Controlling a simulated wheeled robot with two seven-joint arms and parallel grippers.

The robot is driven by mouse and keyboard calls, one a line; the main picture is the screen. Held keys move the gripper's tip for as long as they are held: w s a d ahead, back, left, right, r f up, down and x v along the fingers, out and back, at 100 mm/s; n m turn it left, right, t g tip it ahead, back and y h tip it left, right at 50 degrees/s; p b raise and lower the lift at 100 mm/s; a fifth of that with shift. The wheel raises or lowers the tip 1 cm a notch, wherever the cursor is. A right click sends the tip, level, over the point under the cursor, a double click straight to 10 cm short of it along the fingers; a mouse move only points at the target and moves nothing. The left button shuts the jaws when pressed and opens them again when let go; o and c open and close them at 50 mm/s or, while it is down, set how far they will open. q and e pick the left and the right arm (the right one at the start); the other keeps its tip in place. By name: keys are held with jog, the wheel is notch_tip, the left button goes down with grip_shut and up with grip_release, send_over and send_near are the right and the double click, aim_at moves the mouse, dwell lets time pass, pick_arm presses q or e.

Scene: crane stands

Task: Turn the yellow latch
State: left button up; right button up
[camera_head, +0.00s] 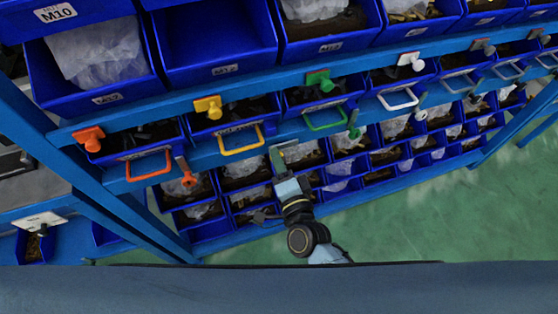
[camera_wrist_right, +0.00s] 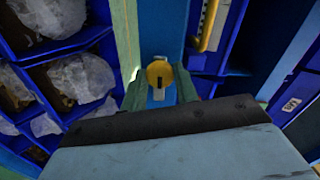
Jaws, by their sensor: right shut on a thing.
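The yellow latch (camera_wrist_right: 158,72) shows in the right wrist view as a round yellow knob with a dark slot, between the two fingers of my right gripper (camera_wrist_right: 160,86). The gripper is shut on it. In the head view my right gripper (camera_head: 278,154) reaches up to the lower blue rail, just right of the yellow handle (camera_head: 241,140), and covers the knob there. A yellow block (camera_head: 208,107) sits on the rail above, left of that handle. My left gripper is not in view.
Blue bins fill the rack (camera_head: 205,153). Along the rails are an orange handle (camera_head: 148,166), an orange latch (camera_head: 185,173), a green handle (camera_head: 325,120), a green latch (camera_head: 353,131) and a white handle (camera_head: 398,99). Green floor (camera_head: 420,215) lies free at the lower right.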

jog(key=o, duration=1)
jog(key=v, duration=1.3)
jog(key=shift+s+d+r, duration=0.1)
jog(key=shift+s, duration=0.05)
jog(key=s+d+f+n+g, duration=0.2)
jog(key=f+n, duration=0.1)
jog(key=f, duration=0.5)
jog(key=s+d+f+n+g+h, duration=0.1)
jog(key=s+d+f+n+g, duration=0.15)
jog(key=f, duration=0.45)
jog(key=s+d+f+n+g, duration=0.1)
jog(key=d+f+n+g, duration=0.15)
jog(key=f, duration=0.55)
jog(key=s+d+f+n+g+h, duration=0.1)
jog(key=s+d+f+n+g, duration=0.1)
jog(key=s+d+f+g, duration=0.1)
jog(key=s+d+f+n+g+h, duration=0.2)
jog(key=s+d+f, duration=0.4)
jog(key=s, duration=0.4)
jog(key=s+d+f+n+g+h, duration=0.1)
jog(key=s+d+f+n+g, duration=0.1)
jog(key=s+d+f+g, duration=0.2)
jog(key=shift+s+d+f+h, duration=0.15)
jog(key=shift+s+f, duration=0.3)
jog(key=shift+s, duration=0.25)
jog(key=shift+s+d+f+h, duration=0.1)
jog(key=shift+s+f+h, duration=0.05)
jog(key=shift+s+f, duration=0.4)
